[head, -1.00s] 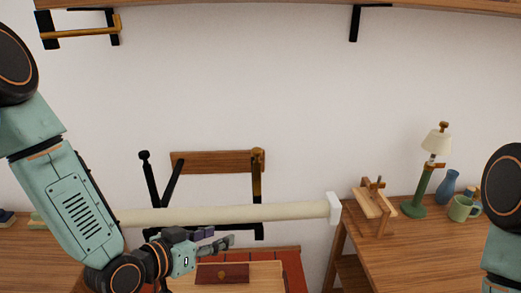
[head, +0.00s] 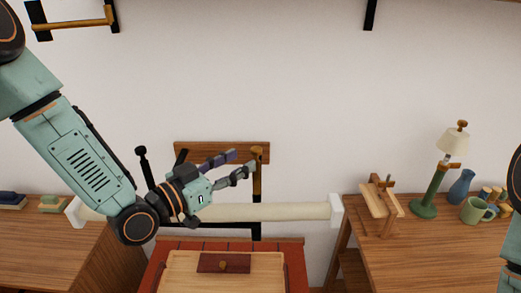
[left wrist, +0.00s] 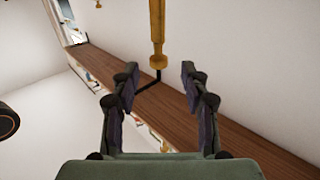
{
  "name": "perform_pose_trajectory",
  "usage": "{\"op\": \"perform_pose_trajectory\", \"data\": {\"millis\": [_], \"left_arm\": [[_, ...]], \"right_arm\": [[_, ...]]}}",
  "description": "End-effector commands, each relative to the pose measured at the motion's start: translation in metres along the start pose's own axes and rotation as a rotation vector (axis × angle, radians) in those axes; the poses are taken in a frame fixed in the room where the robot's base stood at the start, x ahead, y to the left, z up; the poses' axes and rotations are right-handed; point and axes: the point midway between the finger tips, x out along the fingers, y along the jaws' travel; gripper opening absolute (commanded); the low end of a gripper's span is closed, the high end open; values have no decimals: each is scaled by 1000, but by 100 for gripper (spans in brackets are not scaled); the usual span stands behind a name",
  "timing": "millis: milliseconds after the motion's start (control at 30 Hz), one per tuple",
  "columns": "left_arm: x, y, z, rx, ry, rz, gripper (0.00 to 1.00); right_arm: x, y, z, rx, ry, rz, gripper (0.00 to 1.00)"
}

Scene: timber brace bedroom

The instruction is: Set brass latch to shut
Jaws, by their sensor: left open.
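A brass upright bar with a knobbed top, which looks like the brass latch (head: 257,178), stands at the right end of a wooden wall board (head: 215,151). My left gripper (head: 243,164) is open and empty, just left of the bar's upper part, with its fingers pointing at it. I cannot tell whether they touch. In the left wrist view, the two fingers of my left gripper (left wrist: 160,85) are spread, and the brass bar (left wrist: 157,28) shows beyond the gap between them. My right gripper is out of view.
A cream horizontal bar (head: 300,211) with white ends crosses below the board. Under it stands a red-sided box (head: 295,270) with a dark red plate (head: 238,264). The right desk (head: 420,255) holds a lamp (head: 435,185), a blue vase (head: 461,187) and a green mug (head: 474,210).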

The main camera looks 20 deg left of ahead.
Motion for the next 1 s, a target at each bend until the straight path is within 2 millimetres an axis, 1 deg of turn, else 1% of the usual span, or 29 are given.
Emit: {"op": "perform_pose_trajectory", "data": {"millis": [167,500,600,767,1000], "left_arm": [[15,2,1,4,0,4,46],[53,2,0,3,0,4,46],[61,2,0,2,0,4,46],[69,2,0,-1,1,3,46],[69,2,0,-2,1,2,46]], "right_arm": [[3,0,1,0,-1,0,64],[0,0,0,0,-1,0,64],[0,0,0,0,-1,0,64],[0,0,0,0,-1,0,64],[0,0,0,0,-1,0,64]]}}
